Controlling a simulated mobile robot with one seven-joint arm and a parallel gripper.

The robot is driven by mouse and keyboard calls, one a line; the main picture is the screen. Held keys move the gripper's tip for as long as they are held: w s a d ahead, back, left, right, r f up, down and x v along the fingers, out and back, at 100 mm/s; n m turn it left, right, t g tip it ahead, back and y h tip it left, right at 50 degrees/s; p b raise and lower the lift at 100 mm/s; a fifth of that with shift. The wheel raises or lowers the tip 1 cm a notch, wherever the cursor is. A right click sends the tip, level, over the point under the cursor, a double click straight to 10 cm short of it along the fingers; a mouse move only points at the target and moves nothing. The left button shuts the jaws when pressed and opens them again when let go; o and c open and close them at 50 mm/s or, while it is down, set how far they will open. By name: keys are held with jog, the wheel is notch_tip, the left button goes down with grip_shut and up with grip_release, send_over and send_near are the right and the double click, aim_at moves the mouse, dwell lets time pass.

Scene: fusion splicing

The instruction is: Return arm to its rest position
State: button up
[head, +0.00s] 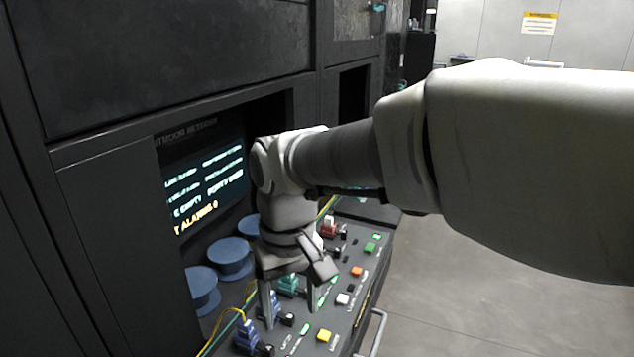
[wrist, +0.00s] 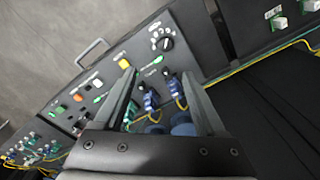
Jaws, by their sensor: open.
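My gripper (head: 268,301) hangs from my arm over the control panel, pointing down, with its two fingers apart and nothing seen between them. The wrist view also shows my gripper (wrist: 160,85), with its fingers spread above the panel (wrist: 95,75). Blue connectors with yellow cables (wrist: 150,100) show beyond and between the fingers; I cannot tell from this view how close the fingertips are to them. My arm reaches in from the right in the head view and hides part of the panel.
A dark cabinet with a lit screen (head: 207,185) stands behind the panel. Blue spools (head: 231,257) sit in its recess. The panel holds coloured buttons, including a yellow one (head: 324,336), and a front handle (head: 377,332). Open floor (head: 470,290) lies to the right.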

jog(key=s+d+r+m+t, duration=0.1)
jog(key=s+d, duration=0.3)
jog(key=d, duration=0.5)
jog(key=s+d+r+m+t, duration=0.1)
jog(key=s+d+m+t, duration=0.3)
jog(key=d, duration=0.6)
jog(key=shift+s+r+m, duration=0.25)
jog(key=shift+s+m, duration=0.05)
